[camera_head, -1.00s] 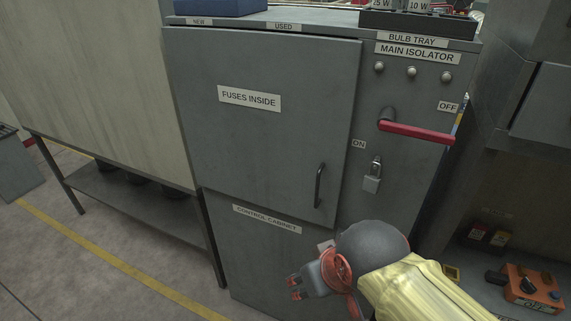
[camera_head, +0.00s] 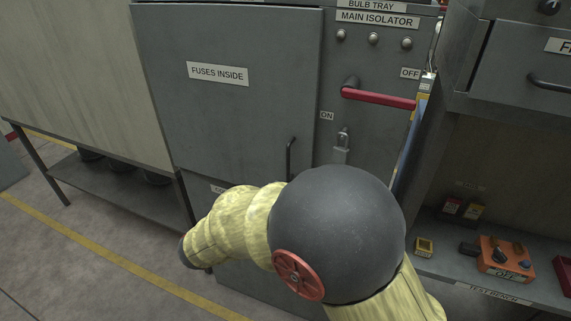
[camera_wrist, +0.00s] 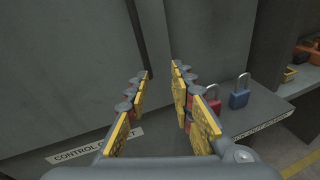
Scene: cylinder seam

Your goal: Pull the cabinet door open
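The grey cabinet door (camera_head: 225,115) with the "FUSES INSIDE" label looks closed in the head view. Its dark vertical handle (camera_head: 290,157) is near the door's right edge, and my arm covers its lower end. My gripper is not clearly visible in the head view. In the wrist view my gripper (camera_wrist: 160,76) is open, with a wide gap between its yellow-padded fingers. I see no contact, and the remaining distance is unclear.
A test bench (camera_head: 440,268) with an orange box (camera_head: 505,258) is at right. Red (camera_wrist: 213,104) and blue (camera_wrist: 239,97) padlocks stand right of my fingers. Floor at left is open.

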